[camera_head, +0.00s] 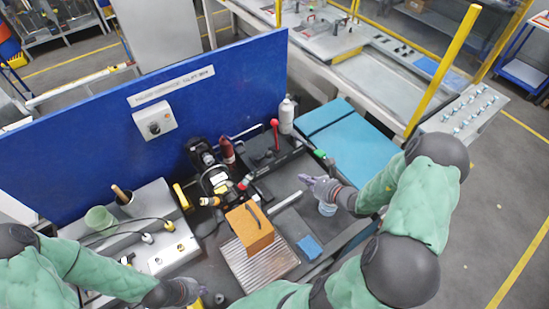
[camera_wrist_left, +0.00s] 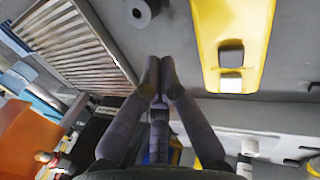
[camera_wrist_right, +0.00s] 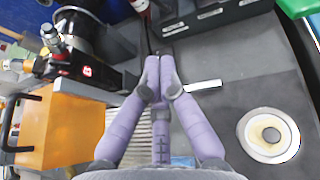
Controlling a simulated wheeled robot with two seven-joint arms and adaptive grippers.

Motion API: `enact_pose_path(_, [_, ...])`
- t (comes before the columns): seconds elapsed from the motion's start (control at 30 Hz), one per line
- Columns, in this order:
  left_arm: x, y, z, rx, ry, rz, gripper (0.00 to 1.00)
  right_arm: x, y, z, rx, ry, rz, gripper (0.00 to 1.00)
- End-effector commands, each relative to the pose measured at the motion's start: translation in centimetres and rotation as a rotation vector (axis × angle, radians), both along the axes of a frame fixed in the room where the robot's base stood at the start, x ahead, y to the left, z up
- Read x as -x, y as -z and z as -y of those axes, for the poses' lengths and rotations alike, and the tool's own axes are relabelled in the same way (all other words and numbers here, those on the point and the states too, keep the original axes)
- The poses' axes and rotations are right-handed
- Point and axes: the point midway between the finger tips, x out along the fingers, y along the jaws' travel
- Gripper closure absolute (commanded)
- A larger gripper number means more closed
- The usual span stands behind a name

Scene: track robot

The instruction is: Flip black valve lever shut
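The valve assembly (camera_head: 216,181) stands on the dark worktop in front of the blue panel, with black, silver, yellow and red parts. In the right wrist view its metal and black fittings (camera_wrist_right: 66,42) are at the upper left. I cannot clearly tell which black part is the lever or its position. My right gripper (camera_head: 308,181) is to the right of the assembly, apart from it. Its purple fingers (camera_wrist_right: 160,75) are together and empty above the worktop. My left gripper (camera_head: 197,290) is low at the front left, far from the assembly. Its fingers (camera_wrist_left: 158,75) are together and empty.
An orange box with a black handle (camera_head: 249,228) sits on a ribbed metal plate (camera_head: 262,268) in front of the assembly. A red-handled lever (camera_head: 275,131), a white bottle (camera_head: 287,115) and a black bin stand behind.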

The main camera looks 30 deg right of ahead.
Motion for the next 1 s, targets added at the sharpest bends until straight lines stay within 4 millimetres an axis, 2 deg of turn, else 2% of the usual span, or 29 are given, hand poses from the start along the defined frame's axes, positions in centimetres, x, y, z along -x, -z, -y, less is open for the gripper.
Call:
enact_pose_path(0.23, [0.0,0.0,0.0,0.000,0.000,0.000,1.00,-0.1,0.1,-0.1,0.000,-0.001,0.000,1.00])
enact_pose_path(0.37, [0.0,-0.1,0.0,0.000,0.000,0.001,1.00,-0.9,0.4,-0.3,-0.001,-0.004,0.000,1.00])
enact_pose_path(0.9, [0.0,-0.8,0.0,0.000,0.000,0.001,1.00,-9.1,4.2,-2.3,-0.001,-0.004,0.001,1.00])
enact_pose_path(1.0, [0.0,-1.4,0.0,0.000,0.000,0.001,1.00,-10.5,3.4,-2.6,0.001,-0.004,0.001,1.00])
